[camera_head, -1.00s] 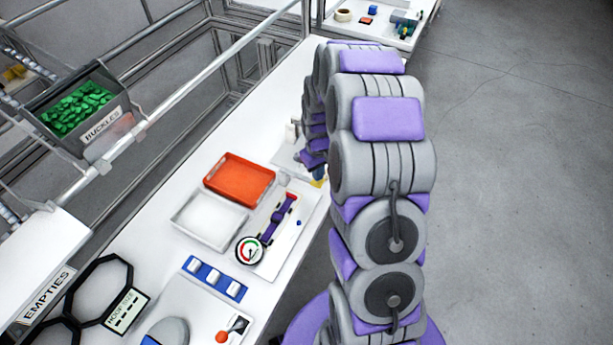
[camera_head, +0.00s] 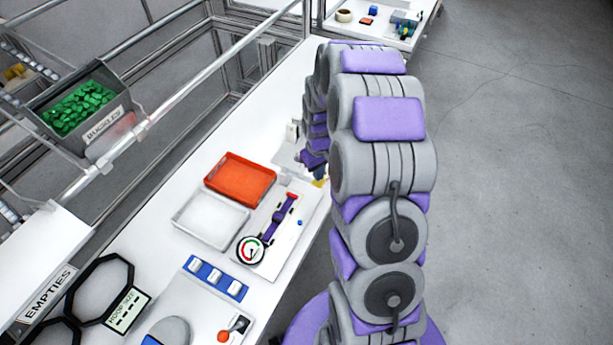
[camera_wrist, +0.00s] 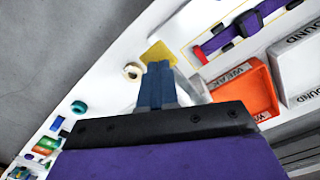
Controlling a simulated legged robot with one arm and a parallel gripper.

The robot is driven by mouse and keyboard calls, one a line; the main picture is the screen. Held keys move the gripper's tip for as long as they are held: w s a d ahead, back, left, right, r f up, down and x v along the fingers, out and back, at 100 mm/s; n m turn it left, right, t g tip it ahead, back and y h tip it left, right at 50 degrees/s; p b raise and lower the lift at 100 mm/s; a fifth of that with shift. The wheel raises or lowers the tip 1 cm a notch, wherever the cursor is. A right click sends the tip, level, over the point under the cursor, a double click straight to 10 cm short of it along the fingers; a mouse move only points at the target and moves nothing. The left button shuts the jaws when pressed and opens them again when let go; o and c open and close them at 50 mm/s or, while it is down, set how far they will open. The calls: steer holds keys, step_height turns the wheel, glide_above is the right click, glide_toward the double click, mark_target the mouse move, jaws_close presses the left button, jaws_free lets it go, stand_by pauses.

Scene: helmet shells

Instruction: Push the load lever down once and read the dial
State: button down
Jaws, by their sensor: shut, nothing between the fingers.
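The test fixture (camera_head: 301,232) is a pale plate on the bench, left of my arm in the head view. It carries a purple strap (camera_head: 276,222) with a red end piece (camera_head: 292,196) and a round dial (camera_head: 250,250) with a coloured face. The dial's reading is too small to make out. A lever with an orange knob (camera_head: 224,336) stands at the bottom edge; I cannot tell if it is the load lever. My gripper (camera_wrist: 157,72) is shut and empty, beside a yellow patch (camera_wrist: 160,50). The strap (camera_wrist: 232,36) and red end (camera_wrist: 200,55) lie to its right, apart from it.
An orange tray (camera_head: 271,185) and a white tray (camera_head: 180,222) sit left of the fixture. A blue strip with white blocks (camera_head: 214,277) lies nearer. A white roll (camera_wrist: 133,71) is left of my fingers. A bin of green buckles (camera_head: 80,107) stands at left.

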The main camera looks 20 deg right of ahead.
steer(key=shift+d, duration=0.15)
stand_by(0.3)
steer(key=shift+f, duration=2.15)
steer(key=shift+f+b, duration=0.3)
steer(key=shift+f, duration=0.3)
steer(key=shift+r, duration=0.2)
steer(key=shift+r+p, duration=1.75)
steer(key=shift+r, duration=3.15)
